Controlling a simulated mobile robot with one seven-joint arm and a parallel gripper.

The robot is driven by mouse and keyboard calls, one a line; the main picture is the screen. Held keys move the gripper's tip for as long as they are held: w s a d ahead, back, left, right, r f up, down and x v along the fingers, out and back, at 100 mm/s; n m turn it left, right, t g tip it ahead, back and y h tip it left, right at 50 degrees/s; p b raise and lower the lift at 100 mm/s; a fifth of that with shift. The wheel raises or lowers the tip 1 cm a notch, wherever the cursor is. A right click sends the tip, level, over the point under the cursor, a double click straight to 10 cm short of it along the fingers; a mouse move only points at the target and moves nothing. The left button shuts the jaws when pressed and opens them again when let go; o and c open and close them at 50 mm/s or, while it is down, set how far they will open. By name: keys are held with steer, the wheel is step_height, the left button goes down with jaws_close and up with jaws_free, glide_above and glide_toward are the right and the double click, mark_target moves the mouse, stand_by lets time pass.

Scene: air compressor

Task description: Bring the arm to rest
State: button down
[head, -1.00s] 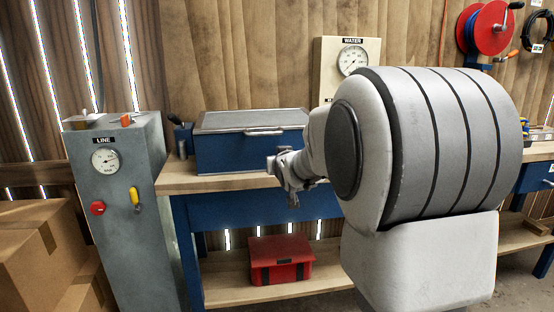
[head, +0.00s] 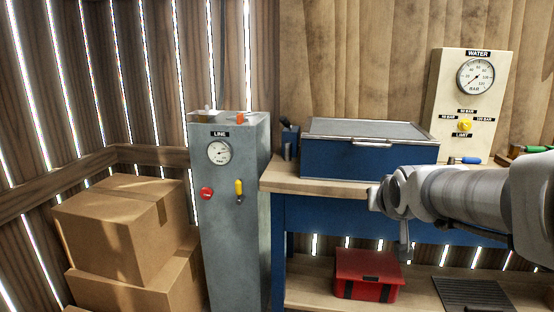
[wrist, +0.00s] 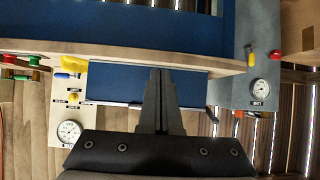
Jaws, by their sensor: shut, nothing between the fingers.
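My arm reaches in from the right edge of the head view, roughly level, in front of the workbench's right part. Its end, with my gripper (head: 378,199), shows in front of the bench edge below the blue chest (head: 345,159). In the wrist view my gripper (wrist: 160,76) has its dark fingers together and empty. They overlap the blue chest (wrist: 112,88) in that picture, and I cannot tell the gap. The wrist view is upside down.
A grey cabinet (head: 232,270) with the LINE gauge (head: 219,152), red button and yellow lever stands left of the bench (head: 278,184). Cardboard boxes (head: 122,226) are further left. The WATER panel (head: 440,92) is behind the arm. A red case (head: 366,268) sits on the lower shelf.

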steer(key=s+a+f+n+g+y, duration=0.1)
steer(key=s+a+f+g, duration=0.25)
steer(key=s, duration=0.85)
steer(key=s+a+f+n+g+y, duration=0.1)
steer(key=s+a+f+g, duration=0.2)
steer(key=s, duration=1)
step_height(320, 180, up, 29)
steer(key=t+p, duration=0.1)
steer(key=p, duration=2.7)
steer(key=shift+w+a+p, duration=0.3)
steer(key=shift+w, duration=0.05)
